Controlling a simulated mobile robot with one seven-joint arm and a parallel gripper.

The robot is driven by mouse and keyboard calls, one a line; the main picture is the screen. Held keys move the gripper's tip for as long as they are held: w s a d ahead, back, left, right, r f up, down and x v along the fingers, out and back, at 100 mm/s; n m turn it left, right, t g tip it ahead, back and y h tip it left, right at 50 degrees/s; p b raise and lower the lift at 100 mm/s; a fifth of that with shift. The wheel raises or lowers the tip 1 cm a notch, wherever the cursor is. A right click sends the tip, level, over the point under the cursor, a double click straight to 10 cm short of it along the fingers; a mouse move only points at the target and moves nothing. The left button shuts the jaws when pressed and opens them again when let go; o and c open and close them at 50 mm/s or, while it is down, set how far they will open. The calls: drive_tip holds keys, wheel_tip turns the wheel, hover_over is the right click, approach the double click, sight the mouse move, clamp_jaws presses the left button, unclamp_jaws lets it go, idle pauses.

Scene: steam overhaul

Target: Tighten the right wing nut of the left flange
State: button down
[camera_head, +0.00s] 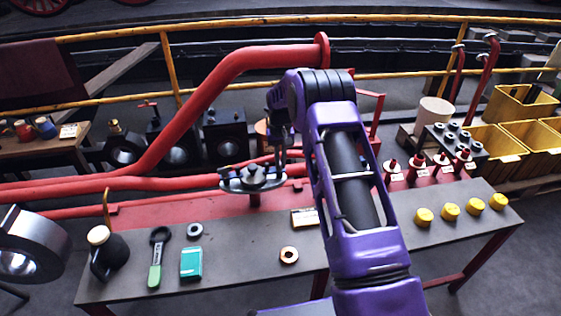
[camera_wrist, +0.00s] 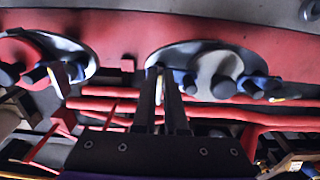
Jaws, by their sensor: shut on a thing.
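The left flange (camera_head: 243,186) is a dark round disc with a central hub on a short post at the bench's back edge. In the wrist view the flange (camera_wrist: 215,50) shows its pale hub with dark bolt heads. My gripper (camera_head: 279,163) comes down onto its right side; in the wrist view its fingers (camera_wrist: 163,72) are at the disc's left edge. They are shut on the right wing nut, which is mostly hidden between them. The other wing nut (camera_wrist: 258,86) is blue, at the flange's opposite side. Another flange (camera_wrist: 80,52) with a blue wing nut shows at left in the wrist view.
Red pipes (camera_head: 130,182) run behind the bench (camera_head: 225,275). A green-handled wrench (camera_head: 156,260), a teal box (camera_head: 191,264), a copper ring (camera_head: 289,255) and yellow caps (camera_head: 450,211) lie on it. My arm covers the bench's middle.

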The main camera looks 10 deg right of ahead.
drive_tip(key=c, duration=1)
unclamp_jaws()
drive_tip(key=shift+o, duration=0.2)
wheel_tip(320, 180, up, 17)
drive_tip(key=p, duration=0.2)
drive_tip(key=shift+r+p, duration=0.2)
drive_tip(key=shift+p, duration=0.1)
drive_tip(key=shift+a, duration=0.1)
